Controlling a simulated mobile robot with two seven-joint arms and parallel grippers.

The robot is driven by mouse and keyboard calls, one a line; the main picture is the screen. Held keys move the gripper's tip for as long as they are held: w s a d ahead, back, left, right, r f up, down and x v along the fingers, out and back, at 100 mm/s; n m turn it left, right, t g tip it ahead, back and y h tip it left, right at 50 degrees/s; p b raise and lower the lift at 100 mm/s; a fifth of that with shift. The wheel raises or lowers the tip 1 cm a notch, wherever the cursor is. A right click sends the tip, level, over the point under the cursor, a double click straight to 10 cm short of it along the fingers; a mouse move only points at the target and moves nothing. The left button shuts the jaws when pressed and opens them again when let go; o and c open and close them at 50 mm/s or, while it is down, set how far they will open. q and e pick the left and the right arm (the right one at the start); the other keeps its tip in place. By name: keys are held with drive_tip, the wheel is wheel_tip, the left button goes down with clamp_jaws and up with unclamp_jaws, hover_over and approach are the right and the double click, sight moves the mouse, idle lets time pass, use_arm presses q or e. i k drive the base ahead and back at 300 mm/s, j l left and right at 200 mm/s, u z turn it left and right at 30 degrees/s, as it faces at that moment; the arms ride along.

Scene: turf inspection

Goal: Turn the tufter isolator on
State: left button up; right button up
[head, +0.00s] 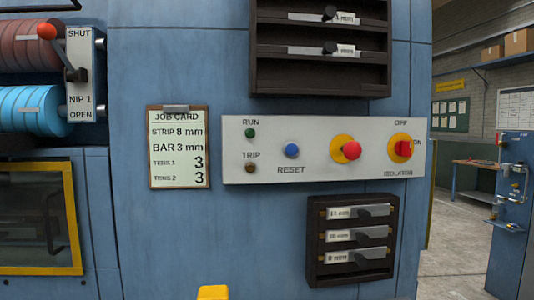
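The tufter isolator (404,148) is a red handle on a yellow disc at the right end of a pale control panel (320,175). Neither of my grippers is in view, and nothing touches the isolator.
Left of the isolator are a red mushroom button (351,150), a blue RESET button (291,151), and RUN (250,133) and TRIP (250,168) lamps. Dark racks hang above (320,76) and below (314,240). A job card (179,183) hangs left. Open floor lies right.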

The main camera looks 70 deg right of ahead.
sight(402, 148)
drive_tip(key=z, duration=2.65)
